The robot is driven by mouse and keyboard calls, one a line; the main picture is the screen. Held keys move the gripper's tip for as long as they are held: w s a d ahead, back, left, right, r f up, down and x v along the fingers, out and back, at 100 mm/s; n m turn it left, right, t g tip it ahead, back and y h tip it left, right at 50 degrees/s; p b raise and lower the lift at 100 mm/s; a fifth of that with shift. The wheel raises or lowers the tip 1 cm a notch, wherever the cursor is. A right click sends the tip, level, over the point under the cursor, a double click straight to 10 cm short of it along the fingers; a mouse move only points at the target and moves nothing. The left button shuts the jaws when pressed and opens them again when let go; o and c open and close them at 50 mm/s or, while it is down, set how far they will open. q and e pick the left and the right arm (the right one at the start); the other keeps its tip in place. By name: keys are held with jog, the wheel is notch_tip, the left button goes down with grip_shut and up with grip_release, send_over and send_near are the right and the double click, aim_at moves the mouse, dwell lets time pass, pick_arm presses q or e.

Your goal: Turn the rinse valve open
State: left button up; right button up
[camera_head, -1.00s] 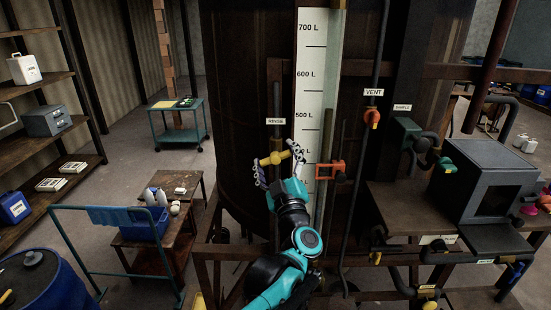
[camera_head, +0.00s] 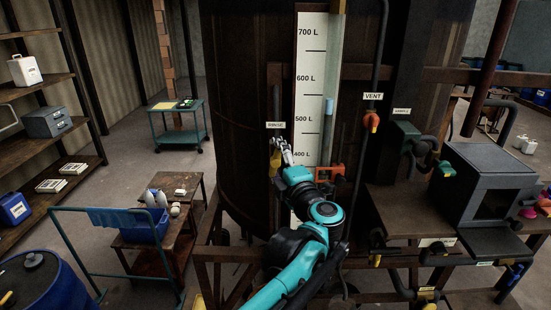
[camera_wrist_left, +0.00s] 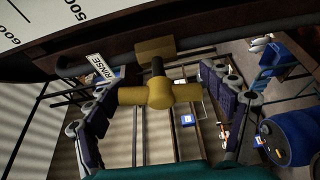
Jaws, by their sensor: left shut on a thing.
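The yellow rinse valve handle (camera_head: 275,160) is on the dark vat, below the RINSE label (camera_head: 276,125). It looks roughly upright in the head view, partly hidden by my gripper. In the left wrist view the yellow T-shaped handle (camera_wrist_left: 160,94) lies across between the fingers, with its dark stem behind it. My left gripper (camera_head: 281,152) is shut on this handle, one finger at each end; the fingers also show in the left wrist view (camera_wrist_left: 157,100). My right gripper is not in view.
The white level scale (camera_head: 311,75) stands just right of the valve. An orange bracket (camera_head: 328,172) and the orange vent valve (camera_head: 371,121) are further right. A wooden table (camera_head: 181,190) and a blue-green cart (camera_head: 178,122) stand to the left.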

pick_arm(q)
jog(key=shift+n+g+h, duration=0.3)
jog(key=shift+n, duration=0.7)
jog(key=o, duration=1.1)
jog(key=v, duration=1.2)
